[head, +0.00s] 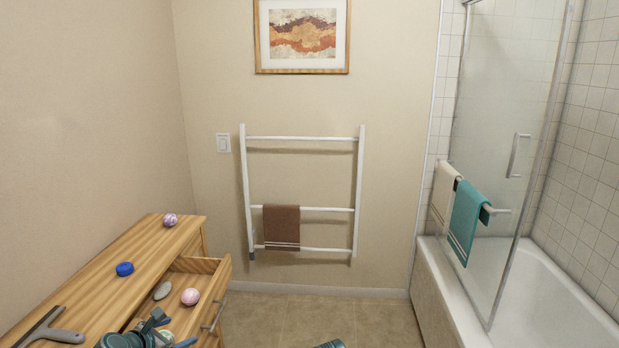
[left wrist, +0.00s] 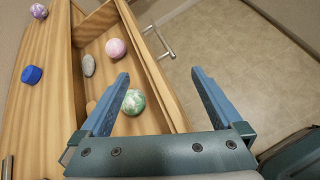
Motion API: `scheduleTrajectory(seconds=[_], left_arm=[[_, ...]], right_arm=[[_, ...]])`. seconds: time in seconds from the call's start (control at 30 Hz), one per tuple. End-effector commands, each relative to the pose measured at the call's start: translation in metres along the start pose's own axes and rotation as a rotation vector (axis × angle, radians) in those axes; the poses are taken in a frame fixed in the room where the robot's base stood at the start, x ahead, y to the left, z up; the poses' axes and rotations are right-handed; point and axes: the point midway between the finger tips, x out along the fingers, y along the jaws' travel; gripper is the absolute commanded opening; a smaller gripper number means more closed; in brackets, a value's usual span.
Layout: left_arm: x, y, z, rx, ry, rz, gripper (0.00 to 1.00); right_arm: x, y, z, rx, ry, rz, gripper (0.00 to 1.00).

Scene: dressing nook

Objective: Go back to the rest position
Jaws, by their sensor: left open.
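My left gripper (head: 171,329) is low at the left of the head view, over the front of the open drawer (head: 226,282). In the left wrist view my left gripper (left wrist: 160,76) has its two blue fingers spread wide, with nothing held between them. A green and white marbled ball (left wrist: 133,102) lies in the drawer, beside the left finger in the picture and apart from the other things. A pink ball (head: 190,296) and a grey stone (head: 162,290) lie farther back in the drawer.
The wooden dresser (head: 92,285) carries a purple marbled ball (head: 170,219), a blue round piece (head: 124,268) and a grey squeegee-like tool (head: 52,333). A white towel rack (head: 300,138) with a brown towel (head: 281,227) stands at the wall.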

Motion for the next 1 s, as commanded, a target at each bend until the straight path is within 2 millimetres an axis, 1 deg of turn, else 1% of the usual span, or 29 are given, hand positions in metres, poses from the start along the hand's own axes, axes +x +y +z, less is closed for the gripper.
scheduleTrajectory(seconds=[0.03, 0.07, 0.17, 0.27, 0.3, 0.37, 0.4, 0.47, 0.5, 0.6, 0.7, 0.8, 1.0], left_arm=[[0.009, -0.017, 0.000, 0.075, 0.013, -0.036, 1.00], [0.013, -0.027, 0.000, 0.126, 0.022, -0.059, 1.00], [0.027, -0.064, -0.001, 0.326, 0.053, -0.149, 1.00], [0.041, -0.112, -0.005, 0.590, 0.080, -0.271, 1.00], [0.047, -0.136, -0.008, 0.722, 0.088, -0.334, 1.00], [0.053, -0.173, -0.015, 0.943, 0.094, -0.440, 1.00], [0.055, -0.198, -0.020, 1.097, 0.092, -0.516, 1.00], [0.056, -0.232, -0.029, 1.325, 0.082, -0.631, 1.00], [0.055, -0.252, -0.036, 1.470, 0.069, -0.708, 1.00], [0.050, -0.288, -0.050, 1.774, 0.031, -0.875, 1.00], [0.043, -0.313, -0.060, 1.997, -0.011, -1.009, 1.00], [0.037, -0.330, -0.069, 2.171, -0.053, -1.122, 1.00], [0.025, -0.354, -0.082, 2.441, -0.136, -1.321, 1.00]], right_arm=[[0.005, -0.001, 0.000, 0.000, 0.000, 0.000, 0.50], [0.007, -0.001, 0.000, 0.000, 0.000, 0.000, 0.50], [0.014, -0.001, -0.001, 0.000, 0.000, 0.000, 0.50], [0.024, -0.002, -0.001, 0.000, 0.000, 0.000, 0.50], [0.029, -0.003, -0.002, 0.000, 0.000, 0.000, 0.50], [0.036, -0.004, -0.002, 0.000, 0.000, 0.000, 0.50], [0.041, -0.004, -0.002, 0.000, 0.000, 0.000, 0.50], [0.049, -0.005, -0.003, 0.000, 0.000, 0.000, 0.50], [0.053, -0.005, -0.003, -0.001, 0.000, 0.000, 0.50], [0.062, -0.006, -0.004, -0.001, 0.000, 0.000, 0.50], [0.068, -0.006, -0.004, -0.001, 0.000, 0.000, 0.50], [0.073, -0.007, -0.004, -0.001, 0.000, 0.000, 0.50], [0.082, -0.008, -0.005, -0.001, 0.000, 0.000, 0.50]])
